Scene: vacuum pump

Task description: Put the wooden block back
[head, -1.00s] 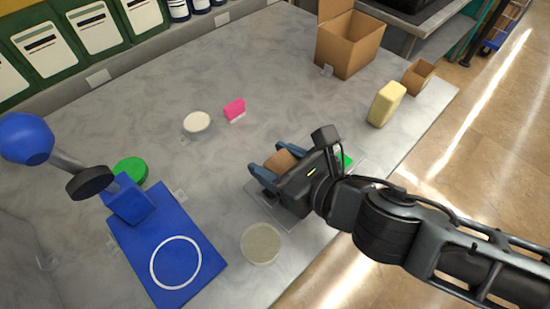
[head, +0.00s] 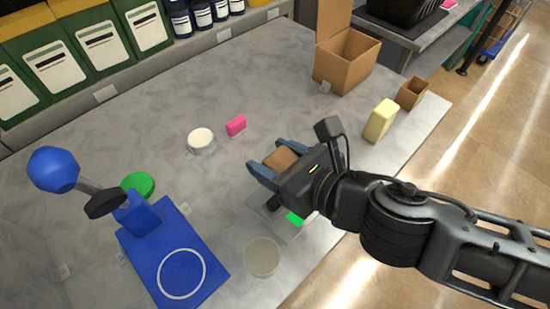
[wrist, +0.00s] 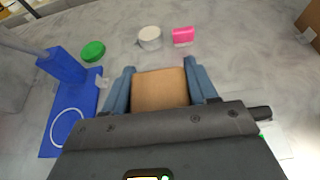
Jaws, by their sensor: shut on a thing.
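The wooden block (head: 281,159) is brown and sits between the two blue-grey fingers of my gripper (head: 270,160). The block also shows in the wrist view (wrist: 160,89), with a finger of my gripper (wrist: 160,88) against each side. My gripper is shut on it. In the head view the block is over the middle right of the grey counter. I cannot tell exactly how high it is above the surface. A flat plate or scale (head: 283,227) with a green display lies below my gripper, partly hidden by it.
A blue press (head: 165,256) with a white ring stands at left, a green lid (head: 138,185) behind it. A white round container (head: 201,140), pink block (head: 236,126) and round pale dish (head: 262,256) are nearby. A cardboard box (head: 345,62), yellow block (head: 380,120) and small box (head: 412,93) stand at right.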

